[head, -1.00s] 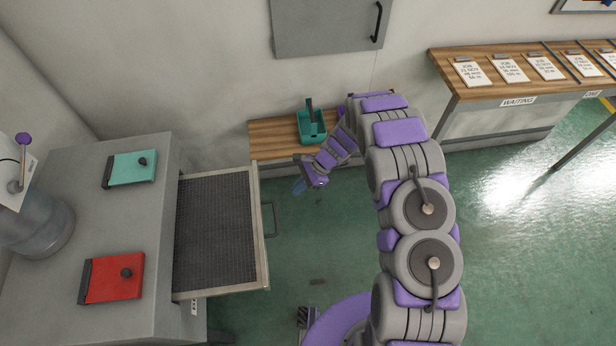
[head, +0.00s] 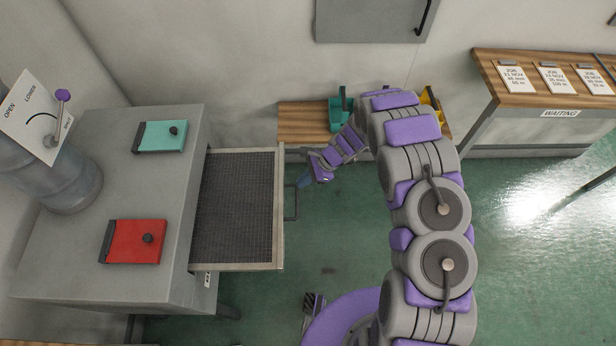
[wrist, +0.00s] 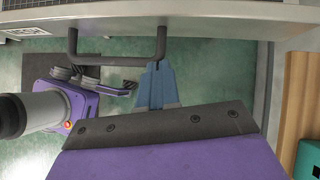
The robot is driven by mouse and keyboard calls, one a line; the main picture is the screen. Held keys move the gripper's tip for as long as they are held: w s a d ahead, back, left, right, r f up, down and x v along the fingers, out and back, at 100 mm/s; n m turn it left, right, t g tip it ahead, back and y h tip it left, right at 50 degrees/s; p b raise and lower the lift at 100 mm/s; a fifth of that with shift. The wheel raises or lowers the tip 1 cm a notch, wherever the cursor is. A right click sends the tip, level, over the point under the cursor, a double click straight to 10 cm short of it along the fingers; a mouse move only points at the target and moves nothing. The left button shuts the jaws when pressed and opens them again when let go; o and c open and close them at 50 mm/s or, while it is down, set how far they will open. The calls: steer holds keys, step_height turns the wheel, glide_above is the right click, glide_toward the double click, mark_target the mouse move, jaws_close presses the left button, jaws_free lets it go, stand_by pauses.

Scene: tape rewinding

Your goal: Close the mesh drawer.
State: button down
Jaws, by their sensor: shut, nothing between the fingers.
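The mesh drawer (head: 237,205) stands pulled out from the right side of the grey cabinet (head: 160,285), with dark mesh inside a pale frame. Its dark bar handle (head: 292,203) is on the front face, and it also shows in the wrist view (wrist: 115,61). My gripper (head: 303,182) is just in front of the drawer's front, near the far end of the handle. In the wrist view the blue fingertips (wrist: 157,66) are together and empty, close to the right end of the handle. I cannot tell whether they touch it.
A teal-lidded hatch (head: 160,137) and a red-lidded hatch (head: 134,241) are on the cabinet top. A low wooden bench (head: 303,124) with a teal caddy (head: 341,113) stands against the wall behind my arm. The green floor right of the drawer is open.

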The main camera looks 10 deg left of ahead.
mark_target(225, 186)
steer(key=s+a+p, duration=0.2)
steer(key=a, duration=0.6)
steer(key=s+a+p, duration=0.1)
steer(key=s+a, duration=0.1)
steer(key=a, duration=0.6)
steer(key=s+a+p, duration=0.2)
steer(key=a, duration=0.6)
steer(key=shift+s+a+f+p, duration=0.1)
steer(key=shift+a+f+p, duration=0.05)
steer(key=shift+a+p, duration=0.25)
steer(key=shift+w+d, duration=0.2)
steer(key=shift+d, duration=0.05)
steer(key=d, duration=0.1)
steer(key=w+d+r, duration=0.1)
steer(key=w+d, duration=0.1)
steer(key=shift+d+r+p, duration=0.1)
steer(key=shift+r+p, duration=0.15)
steer(key=shift+p, duration=0.05)
steer(key=v, duration=0.9)
steer(key=shift+r+p, duration=0.2)
steer(key=shift+p, duration=0.1)
steer(key=shift+s, duration=0.1)
